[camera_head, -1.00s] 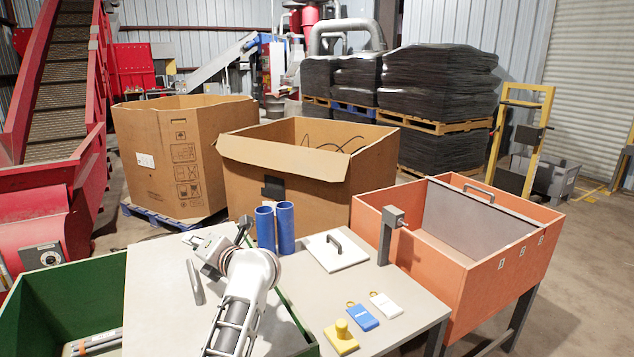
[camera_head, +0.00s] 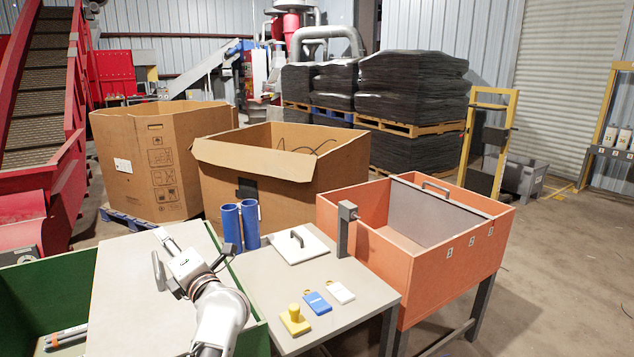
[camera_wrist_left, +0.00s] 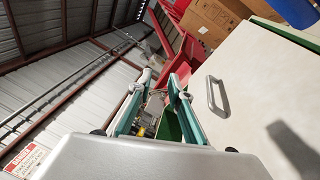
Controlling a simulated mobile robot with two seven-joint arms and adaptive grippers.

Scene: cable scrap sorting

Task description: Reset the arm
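In the head view my left arm reaches in from the bottom. Its white left gripper (camera_head: 172,252) points up and left, over the grey lid (camera_head: 125,300) of the green bin (camera_head: 38,290). In the left wrist view the two teal fingers of the left gripper (camera_wrist_left: 162,85) stand apart with nothing held between them. The lid's metal handle (camera_head: 158,270) is close beside the gripper in the head view. In the left wrist view the handle (camera_wrist_left: 217,95) is to the right of the fingers, apart from them. My right gripper is not in view.
The grey table holds two blue tubes (camera_head: 231,226), a white square lid (camera_head: 297,247), a yellow stamp-like piece (camera_head: 295,322), a blue tag (camera_head: 317,303) and a white tag (camera_head: 341,292). An orange bin (camera_head: 385,265) stands right. Cardboard boxes (camera_head: 285,190) stand behind.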

